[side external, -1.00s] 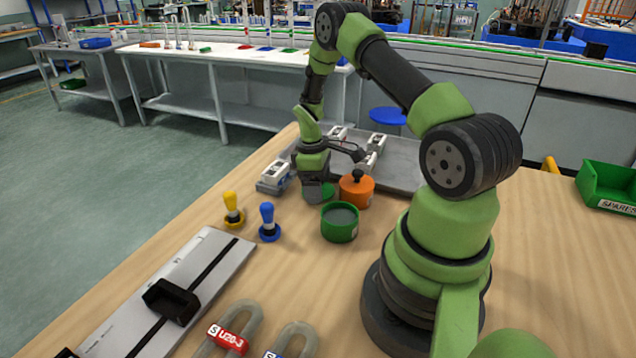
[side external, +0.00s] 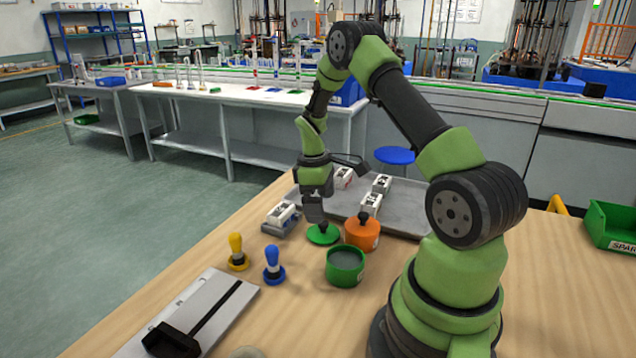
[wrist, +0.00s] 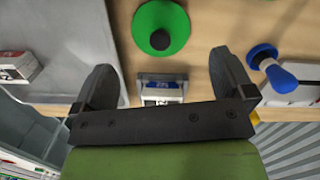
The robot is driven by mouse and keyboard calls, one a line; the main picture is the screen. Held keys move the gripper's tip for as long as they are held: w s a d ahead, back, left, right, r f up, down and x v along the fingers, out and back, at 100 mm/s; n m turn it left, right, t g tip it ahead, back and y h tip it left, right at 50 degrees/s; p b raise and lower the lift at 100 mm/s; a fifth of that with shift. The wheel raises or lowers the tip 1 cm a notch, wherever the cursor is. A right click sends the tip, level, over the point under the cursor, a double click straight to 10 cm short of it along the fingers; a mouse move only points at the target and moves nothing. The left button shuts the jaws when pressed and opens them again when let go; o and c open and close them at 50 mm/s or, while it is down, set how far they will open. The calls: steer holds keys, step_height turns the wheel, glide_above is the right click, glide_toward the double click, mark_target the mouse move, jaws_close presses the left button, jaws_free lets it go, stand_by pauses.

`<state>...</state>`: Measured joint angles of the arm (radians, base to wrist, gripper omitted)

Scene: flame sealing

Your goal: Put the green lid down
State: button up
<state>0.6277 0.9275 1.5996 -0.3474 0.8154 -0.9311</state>
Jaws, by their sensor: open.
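The green lid (side external: 323,237) lies flat on the wooden table, left of the orange pot (side external: 361,235) and behind the open green pot (side external: 345,269). In the wrist view the lid (wrist: 172,18) shows as a green disc with a dark knob, partly cut by the top edge. My gripper (side external: 316,214) is just above the lid in the side view, pointing down. In the wrist view my gripper (wrist: 162,66) has its fingers wide apart with nothing between them, and the lid is clear of both.
A yellow-handled stamp (side external: 237,252) and a blue-handled stamp (side external: 273,265) stand at front left. A grey tray (side external: 405,208) with white blocks lies behind the orange pot. A white-and-grey device (side external: 281,218) sits left of my gripper. A green bin (side external: 610,228) is at far right.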

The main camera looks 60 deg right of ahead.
steer(key=s+a+r+m+t, duration=0.1)
steer(key=a+r+m+t, duration=0.1)
steer(key=a+r, duration=0.65)
steer(key=a+r+m+t, duration=0.15)
steer(key=a+r, duration=0.35)
steer(key=r, duration=0.7)
steer(key=s+a+r+m+t+y, duration=0.1)
steer(key=s+a+r+t, duration=0.1)
steer(key=s+a, duration=0.3)
steer(key=s+a+r+m+t+y, duration=0.1)
steer(key=s+a+t, duration=0.2)
steer(key=s+a, duration=0.2)
steer(key=shift+s+a+r+m, duration=0.35)
steer(key=shift+s, duration=0.5)
